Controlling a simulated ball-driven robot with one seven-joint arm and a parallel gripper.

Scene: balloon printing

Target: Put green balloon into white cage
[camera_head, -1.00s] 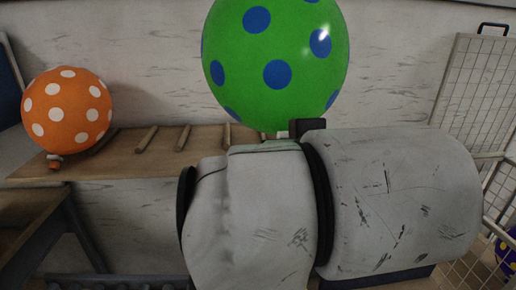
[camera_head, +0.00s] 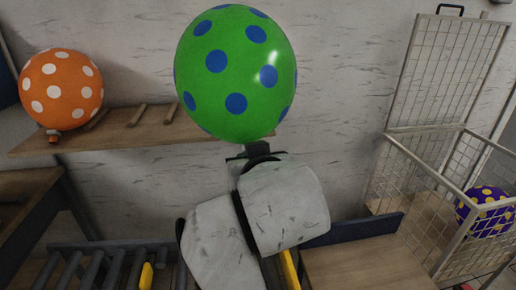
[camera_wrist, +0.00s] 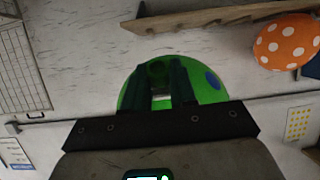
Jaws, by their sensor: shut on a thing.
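The green balloon (camera_head: 237,72) with blue dots stands upright above my gripper (camera_head: 258,150) in the head view. My gripper is shut on its lower end. In the wrist view the green balloon (camera_wrist: 212,88) shows behind the two dark fingers of my gripper (camera_wrist: 162,80). The white wire cage (camera_head: 436,180) stands at the right of the head view, with its tall lid panel raised at the back. A purple balloon with yellow dots (camera_head: 488,211) lies inside it. The green balloon is left of the cage and apart from it.
An orange balloon with white dots (camera_head: 61,88) sits on a wooden wall shelf (camera_head: 105,135) at the left. A roller conveyor (camera_head: 100,266) and a wooden surface (camera_head: 365,265) with a dark blue edge board (camera_head: 352,229) lie below. The wall between balloon and cage is clear.

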